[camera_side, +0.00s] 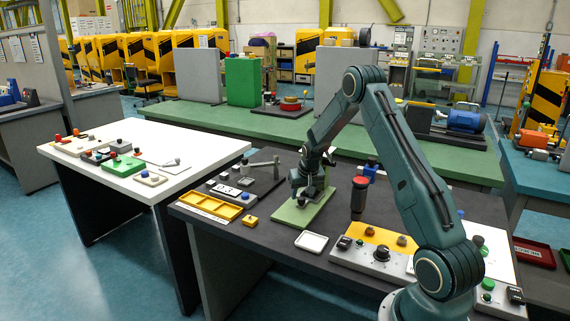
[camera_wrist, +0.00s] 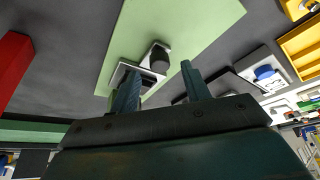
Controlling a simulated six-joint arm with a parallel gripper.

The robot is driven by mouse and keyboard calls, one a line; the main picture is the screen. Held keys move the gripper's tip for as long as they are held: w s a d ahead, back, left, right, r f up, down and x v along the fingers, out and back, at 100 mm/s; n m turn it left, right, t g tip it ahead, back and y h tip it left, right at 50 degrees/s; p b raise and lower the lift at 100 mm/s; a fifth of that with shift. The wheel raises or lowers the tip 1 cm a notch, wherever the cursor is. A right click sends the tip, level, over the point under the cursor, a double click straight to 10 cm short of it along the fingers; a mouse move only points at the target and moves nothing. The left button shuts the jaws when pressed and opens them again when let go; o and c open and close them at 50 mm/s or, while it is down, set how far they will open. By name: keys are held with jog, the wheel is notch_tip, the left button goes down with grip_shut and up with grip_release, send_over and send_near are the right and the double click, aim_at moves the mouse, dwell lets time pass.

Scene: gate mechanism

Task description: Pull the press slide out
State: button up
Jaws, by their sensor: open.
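The light green base plate (camera_side: 290,217) lies on the dark table and also shows in the wrist view (camera_wrist: 205,20). In the wrist view a small metal slide with a black knob (camera_wrist: 159,59) sits on this plate, in front of the fingers. A light bracket (camera_wrist: 119,78) stands beside it, partly hidden by the left finger. My gripper (camera_wrist: 161,68) is open, with the knob showing between its two fingers. In the side view my gripper (camera_side: 309,190) is low over the plate, and the arm hides much of the mechanism. I cannot tell whether a finger touches the knob.
A yellow tray (camera_side: 232,212) and small yellow block (camera_side: 250,221) lie left of the plate. A lever device (camera_side: 264,163) stands behind them. A dark upright cylinder (camera_side: 358,198) stands close on the right. A white tray (camera_side: 311,237) and control panel (camera_side: 360,257) are nearer the front.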

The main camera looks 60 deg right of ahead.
jog(key=shift+x, duration=1.3)
grip_shut()
